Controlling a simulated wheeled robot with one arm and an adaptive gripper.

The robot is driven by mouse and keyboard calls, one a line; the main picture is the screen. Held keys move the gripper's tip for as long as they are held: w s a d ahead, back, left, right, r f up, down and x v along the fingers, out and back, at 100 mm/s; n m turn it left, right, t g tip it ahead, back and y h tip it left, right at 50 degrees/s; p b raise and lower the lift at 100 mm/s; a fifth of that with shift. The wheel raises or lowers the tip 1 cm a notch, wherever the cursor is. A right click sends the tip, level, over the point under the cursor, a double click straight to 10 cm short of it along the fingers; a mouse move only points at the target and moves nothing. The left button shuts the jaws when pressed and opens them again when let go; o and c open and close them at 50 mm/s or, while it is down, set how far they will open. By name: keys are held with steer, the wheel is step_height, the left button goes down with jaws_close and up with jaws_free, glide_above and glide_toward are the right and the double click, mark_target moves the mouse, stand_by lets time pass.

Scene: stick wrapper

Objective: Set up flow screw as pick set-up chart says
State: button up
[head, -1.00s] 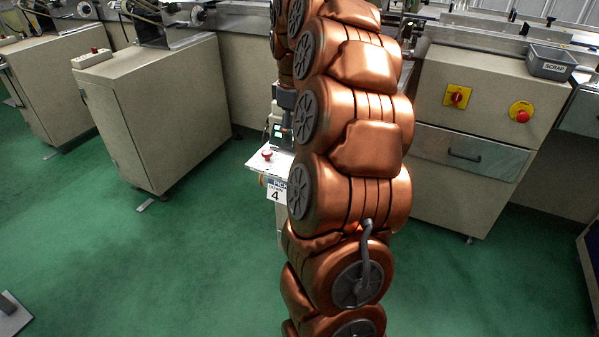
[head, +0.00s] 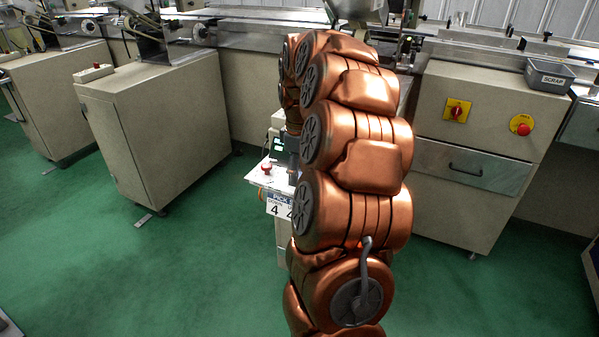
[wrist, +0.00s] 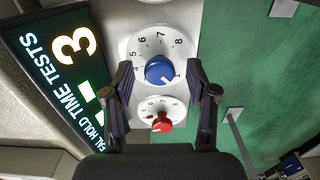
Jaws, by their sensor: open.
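In the wrist view a blue knob (wrist: 159,70) sits on a white dial (wrist: 134,48) numbered around its rim. A smaller red knob (wrist: 161,125) sits on a second white dial (wrist: 147,108) below it. No label shows which one is the flow screw. My gripper (wrist: 159,68) is open, its fingertips on either side of the blue knob, apart from it in the picture. I cannot tell exact pointer readings. The pick set-up chart (head: 279,204) shows in the head view with 4 and 2, partly hidden by my arm.
A white unit with a red button (head: 267,169) stands behind my arm. Machine cabinets (head: 160,120) stand left and right (head: 470,150). A scrap bin (head: 549,75) is at right.

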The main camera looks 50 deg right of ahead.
jaws_close()
stand_by(0.5)
steer(key=shift+m, duration=0.3)
steer(key=m+p, duration=0.1)
steer(key=m, duration=0.4)
steer(key=shift+r, duration=0.1)
steer(key=m+p, duration=0.1)
steer(key=m, duration=0.5)
steer(key=m+p, duration=0.1)
steer(key=m, duration=0.4)
steer(key=shift+d+r, duration=0.1)
steer(key=m+p, duration=0.2)
steer(key=m, duration=0.4)
